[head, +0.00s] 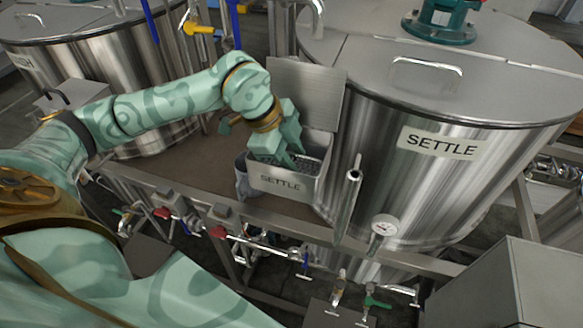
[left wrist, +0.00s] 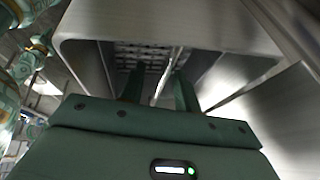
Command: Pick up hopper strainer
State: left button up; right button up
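The hopper (head: 280,186) is a metal box marked SETTLE, with its lid (head: 305,92) standing open behind it. The strainer (head: 312,166), a dark perforated piece, shows inside the hopper mouth; its perforated surface (left wrist: 145,52) also shows in the left wrist view. My left gripper (head: 291,161) points down into the hopper. In the left wrist view its two fingers (left wrist: 159,72) are apart, with a thin bright rod (left wrist: 167,77) between them. I see gaps beside the rod; contact is not clear. The gripper hides part of the strainer. My right gripper is not in view.
A large steel tank (head: 440,190) marked SETTLE stands right of the hopper, with a gauge (head: 384,225) low on it. Another tank (head: 120,75) stands at the left. A frame rail (head: 240,212) and several valves lie in front and below. A grey cabinet (head: 515,285) is at lower right.

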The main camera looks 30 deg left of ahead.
pick_arm(q)
jog(key=shift+f, duration=0.1)
dwell(0.3)
grip_shut()
